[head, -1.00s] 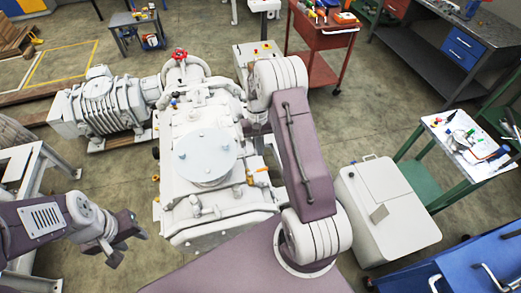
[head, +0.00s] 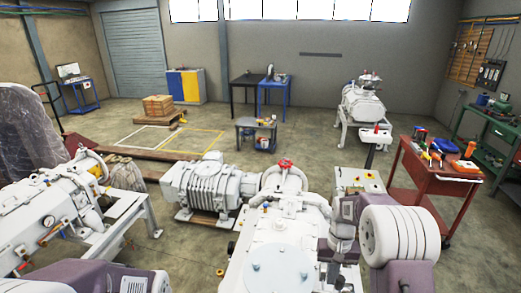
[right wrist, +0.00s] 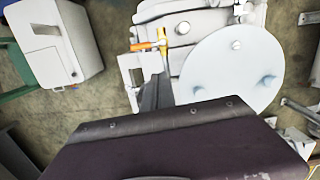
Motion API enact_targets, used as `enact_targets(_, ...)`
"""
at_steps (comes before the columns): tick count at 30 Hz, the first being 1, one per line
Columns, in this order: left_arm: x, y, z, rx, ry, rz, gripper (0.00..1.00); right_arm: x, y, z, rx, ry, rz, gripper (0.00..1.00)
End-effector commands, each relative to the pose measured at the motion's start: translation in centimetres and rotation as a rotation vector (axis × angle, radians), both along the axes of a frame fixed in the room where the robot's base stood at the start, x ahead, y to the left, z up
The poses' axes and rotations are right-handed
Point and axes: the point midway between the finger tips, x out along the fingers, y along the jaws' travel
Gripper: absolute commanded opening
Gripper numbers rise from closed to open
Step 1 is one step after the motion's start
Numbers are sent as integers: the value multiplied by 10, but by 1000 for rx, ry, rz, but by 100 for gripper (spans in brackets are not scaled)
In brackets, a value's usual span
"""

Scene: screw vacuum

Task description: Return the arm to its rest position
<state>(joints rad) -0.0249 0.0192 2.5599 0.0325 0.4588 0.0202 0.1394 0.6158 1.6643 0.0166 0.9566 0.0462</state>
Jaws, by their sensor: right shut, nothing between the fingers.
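In the head view my right arm (head: 398,235) is bent at the right side of a large white vacuum pump (head: 275,225). Its hand is largely hidden behind the arm's own links and low beside the pump. In the right wrist view the right gripper (right wrist: 156,92) is shut and empty. Its dark fingers show over the pump's body, beside the pump's round plate (right wrist: 235,65) and an orange-handled valve (right wrist: 161,42); I cannot tell whether they touch. My left arm shows only at the lower left edge; its gripper is out of view.
A red tool cart (head: 435,180) stands to the right of the pump. A ribbed white motor unit (head: 205,185) and another white machine (head: 45,220) stand to the left. A cream box (right wrist: 55,45) is beside the pump in the wrist view. Open floor lies behind.

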Motion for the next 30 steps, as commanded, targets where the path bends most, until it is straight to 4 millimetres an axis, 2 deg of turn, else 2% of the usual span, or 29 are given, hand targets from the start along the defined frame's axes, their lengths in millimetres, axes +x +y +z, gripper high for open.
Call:
enact_targets(1,0,0,-41,0,1,0,41,-14,16,-20,-2,-30,36,0)
enact_targets(5,-1,0,-83,0,1,0,41,-69,47,-37,-6,-111,118,0)
enact_targets(8,-1,0,-96,0,0,0,41,-114,59,-53,-6,-155,159,0)
enact_targets(9,0,0,-96,0,0,0,41,-128,60,-58,-6,-164,167,0)
enact_targets(12,0,0,-89,0,0,0,41,-157,60,-67,-6,-161,169,0)
enact_targets(14,0,0,-88,0,-1,0,41,-163,59,-74,-7,-164,169,0)
enact_targets(17,0,0,-88,0,-1,0,41,-153,59,-73,-10,-202,170,0)
enact_targets(30,0,0,-88,0,0,0,41,-153,59,-73,-10,-202,171,0)
